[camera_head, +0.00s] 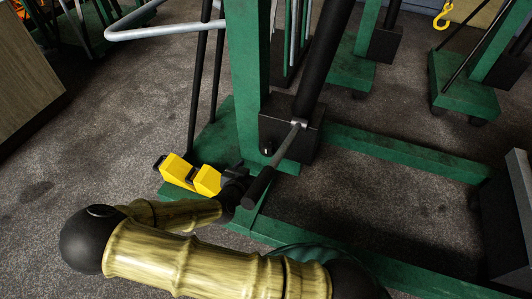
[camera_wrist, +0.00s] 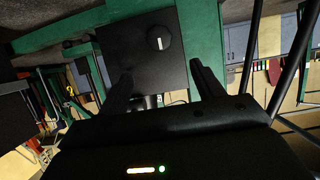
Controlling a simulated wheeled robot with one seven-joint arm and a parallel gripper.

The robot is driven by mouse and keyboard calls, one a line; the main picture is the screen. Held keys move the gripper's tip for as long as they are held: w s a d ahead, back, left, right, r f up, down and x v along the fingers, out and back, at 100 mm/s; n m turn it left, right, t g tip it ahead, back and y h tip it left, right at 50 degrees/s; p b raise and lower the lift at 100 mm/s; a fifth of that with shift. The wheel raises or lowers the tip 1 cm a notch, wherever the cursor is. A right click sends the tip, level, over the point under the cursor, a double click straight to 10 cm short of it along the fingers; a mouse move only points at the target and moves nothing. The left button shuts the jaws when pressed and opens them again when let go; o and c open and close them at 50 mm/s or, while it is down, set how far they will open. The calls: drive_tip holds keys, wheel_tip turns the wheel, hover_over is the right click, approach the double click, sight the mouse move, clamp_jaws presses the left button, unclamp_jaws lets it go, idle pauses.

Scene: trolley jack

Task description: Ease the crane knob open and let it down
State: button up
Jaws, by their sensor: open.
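The crane is a green steel frame with a post (camera_head: 246,75) and a black ram (camera_head: 325,60) rising from a dark block (camera_head: 308,133). The crane knob (camera_head: 266,150) is a small dark round knob with a white mark on the block's near face. In the wrist view the knob (camera_wrist: 160,40) shows on the dark block face, its white mark nearly upright. My gripper (camera_wrist: 160,70) is open and empty, its fingers apart, with the knob above the gap between the tips and clear of both. In the head view my gripper (camera_head: 238,184) is dark and partly hidden by the pump handle.
The pump handle (camera_head: 275,165) slants down from the block close to my gripper. A green leg (camera_head: 400,150) runs right. Other green frames stand behind, and a wooden cabinet (camera_head: 25,75) is at left.

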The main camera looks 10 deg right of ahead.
sight(266, 151)
drive_tip(key=b+x, duration=0.5)
drive_tip(key=x, duration=0.8)
drive_tip(key=shift+f, duration=0.1)
drive_tip(key=shift+w+d, duration=0.25)
drive_tip(key=shift+w, duration=0.1)
drive_tip(key=shift+c, duration=0.2)
drive_tip(key=c, duration=1)
